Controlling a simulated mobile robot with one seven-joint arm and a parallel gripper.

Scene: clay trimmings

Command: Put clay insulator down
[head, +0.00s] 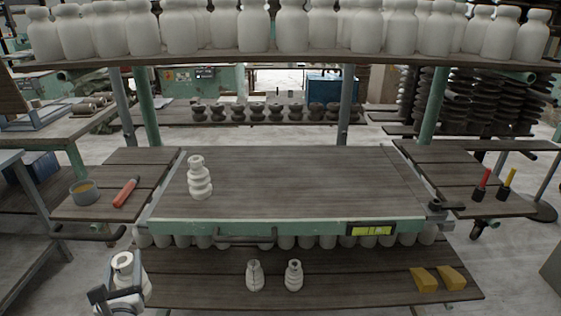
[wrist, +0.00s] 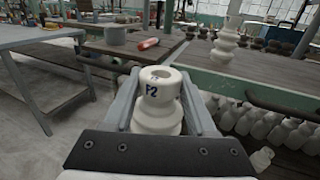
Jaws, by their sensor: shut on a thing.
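My gripper (head: 121,275) is at the lower left in the head view, shut on a white clay insulator (head: 122,261). In the wrist view the held insulator (wrist: 157,100) is upright between the two fingers (wrist: 157,95), with "P2" marked on its neck and a hole in its top. Its lower part is hidden by the gripper. Another white ribbed insulator (head: 199,179) stands upright on the left of the main wooden table (head: 300,185). Two smaller white pieces, one at left (head: 254,275) and one at right (head: 293,275), stand on the lower front shelf (head: 350,270).
Yellow wedges (head: 438,279) lie on the lower shelf's right. Red and yellow-handled tools (head: 494,184) stand at the right. An overhead shelf (head: 300,57) bears white jars. The main table's middle and right are clear.

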